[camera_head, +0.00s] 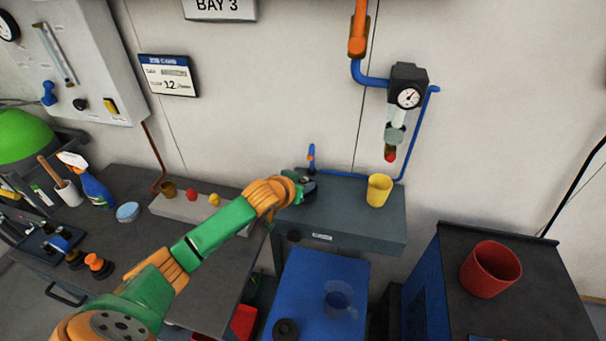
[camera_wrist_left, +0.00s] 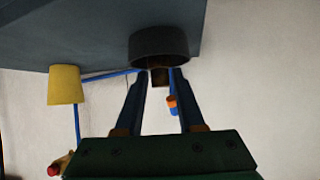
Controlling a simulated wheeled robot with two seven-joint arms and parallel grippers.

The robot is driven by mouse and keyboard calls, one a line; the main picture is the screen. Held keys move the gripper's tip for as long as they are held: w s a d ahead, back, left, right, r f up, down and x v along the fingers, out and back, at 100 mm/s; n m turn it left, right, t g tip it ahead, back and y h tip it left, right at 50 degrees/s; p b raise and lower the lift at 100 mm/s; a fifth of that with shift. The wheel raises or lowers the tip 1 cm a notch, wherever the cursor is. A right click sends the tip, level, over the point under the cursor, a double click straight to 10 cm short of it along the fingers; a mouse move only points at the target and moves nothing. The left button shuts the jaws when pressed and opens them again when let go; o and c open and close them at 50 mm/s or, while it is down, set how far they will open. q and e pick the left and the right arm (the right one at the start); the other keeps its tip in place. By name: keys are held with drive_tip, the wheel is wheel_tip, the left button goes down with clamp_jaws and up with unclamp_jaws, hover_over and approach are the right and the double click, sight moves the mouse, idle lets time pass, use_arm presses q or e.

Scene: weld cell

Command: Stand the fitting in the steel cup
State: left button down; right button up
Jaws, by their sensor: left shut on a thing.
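My left gripper (camera_head: 302,188) is over the grey bench top, its fingers largely hidden by its own wrist. In the left wrist view, which appears upside down, my left gripper (camera_wrist_left: 160,78) is shut on a small dark brown fitting (camera_wrist_left: 160,76). A dark round cup (camera_wrist_left: 160,45), likely the steel cup, stands on the bench right beyond the fingertips. The fitting's far end overlaps the cup's mouth; I cannot tell how deep inside it is. In the head view a dark part of the cup (camera_head: 310,188) shows beside the gripper. My right gripper is in no view.
A yellow cup (camera_head: 379,190) stands right of the gripper on the grey bench (camera_head: 345,220). A gauge unit (camera_head: 408,95) hangs above. A red cup (camera_head: 490,270) stands on the dark cabinet at right.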

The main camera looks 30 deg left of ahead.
use_arm(q)
drive_tip(key=shift+f, duration=0.45)
drive_tip(key=shift+w+a+f, duration=0.1)
drive_tip(key=shift+w+f, duration=0.05)
drive_tip(key=shift+w, duration=0.05)
drive_tip(key=c, duration=0.8)
unclamp_jaws()
drive_tip(key=shift+s+r, duration=0.2)
drive_tip(key=shift+s, duration=0.1)
drive_tip(key=shift+s, duration=0.1)
drive_tip(key=shift+s+r, duration=0.25)
drive_tip(key=shift+s, duration=0.1)
drive_tip(key=b+v, duration=0.1)
drive_tip(key=v, duration=0.9)
drive_tip(key=shift+s+r, duration=0.25)
drive_tip(key=shift+r, duration=0.05)
